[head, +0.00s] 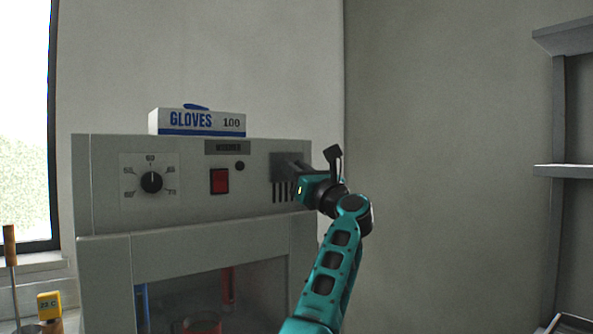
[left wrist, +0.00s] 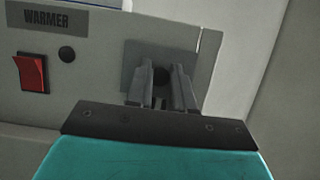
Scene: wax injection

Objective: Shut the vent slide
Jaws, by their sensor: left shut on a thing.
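The vent slide is a dark grey plate (head: 284,160) at the upper right of the warmer's front panel. Several dark vertical vent slots (head: 279,192) show uncovered below it. My left gripper (head: 297,178) reaches the plate from the right and hides part of it and of the slots. In the left wrist view, the slide's plate (left wrist: 133,58) lies behind the two fingers (left wrist: 161,88). The fingers are shut on the slide's dark round knob (left wrist: 160,75), which shows between them. My right gripper is in no view.
The grey warmer (head: 210,243) carries a dial (head: 151,182) and a red switch (head: 219,181). A glove box (head: 197,122) sits on top. A yellow display (head: 49,305) stands at lower left, and a shelf rack (head: 560,171) at far right. The wall beside the warmer is clear.

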